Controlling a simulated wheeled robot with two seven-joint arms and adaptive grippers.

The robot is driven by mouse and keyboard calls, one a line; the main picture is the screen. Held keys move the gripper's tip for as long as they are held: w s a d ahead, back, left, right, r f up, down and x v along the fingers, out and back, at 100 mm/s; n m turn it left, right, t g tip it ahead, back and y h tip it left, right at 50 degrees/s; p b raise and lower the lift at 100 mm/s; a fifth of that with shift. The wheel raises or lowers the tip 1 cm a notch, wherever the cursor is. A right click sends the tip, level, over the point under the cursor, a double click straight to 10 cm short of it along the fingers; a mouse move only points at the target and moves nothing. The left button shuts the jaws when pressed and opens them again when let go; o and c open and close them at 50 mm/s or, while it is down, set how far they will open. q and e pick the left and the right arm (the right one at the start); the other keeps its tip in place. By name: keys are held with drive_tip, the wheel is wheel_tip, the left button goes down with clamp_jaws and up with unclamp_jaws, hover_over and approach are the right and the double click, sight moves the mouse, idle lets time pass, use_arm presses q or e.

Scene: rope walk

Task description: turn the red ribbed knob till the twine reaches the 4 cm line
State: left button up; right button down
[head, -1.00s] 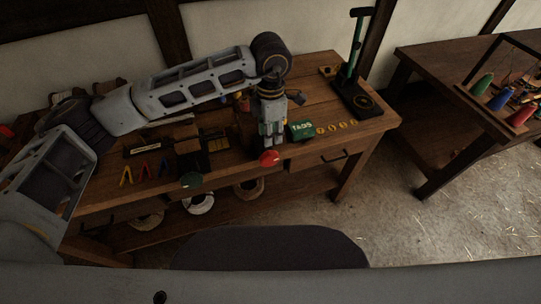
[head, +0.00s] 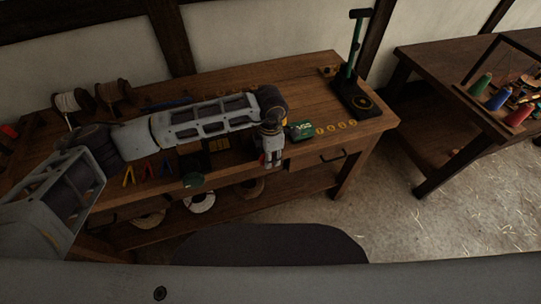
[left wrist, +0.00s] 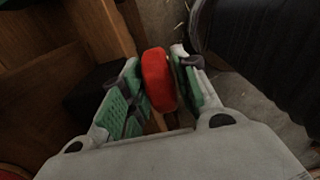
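The red ribbed knob (left wrist: 159,80) shows between the two green-padded fingers of my left gripper (left wrist: 160,90) in the left wrist view. The fingers are close on either side of it; I cannot tell whether both pads touch it. In the head view my left gripper (head: 270,160) points down at the bench's front edge, with only bits of red showing at its fingers. The twine and the 4 cm line cannot be made out; my left arm covers part of the bench top. My right gripper is not in view.
A green-handled stand (head: 355,85) is at the bench's right end. Spools (head: 72,102) stand at the back left. A second table (head: 440,75) is at right.

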use_arm(q)
drive_tip(key=shift+f, duration=0.2)
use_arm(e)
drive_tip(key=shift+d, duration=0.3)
use_arm(q)
clamp_jaws()
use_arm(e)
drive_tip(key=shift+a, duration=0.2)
use_arm(q)
drive_tip(key=shift+d, duration=0.1)
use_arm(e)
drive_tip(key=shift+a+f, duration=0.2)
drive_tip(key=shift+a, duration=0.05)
use_arm(q)
drive_tip(key=shift+y+b, duration=0.3)
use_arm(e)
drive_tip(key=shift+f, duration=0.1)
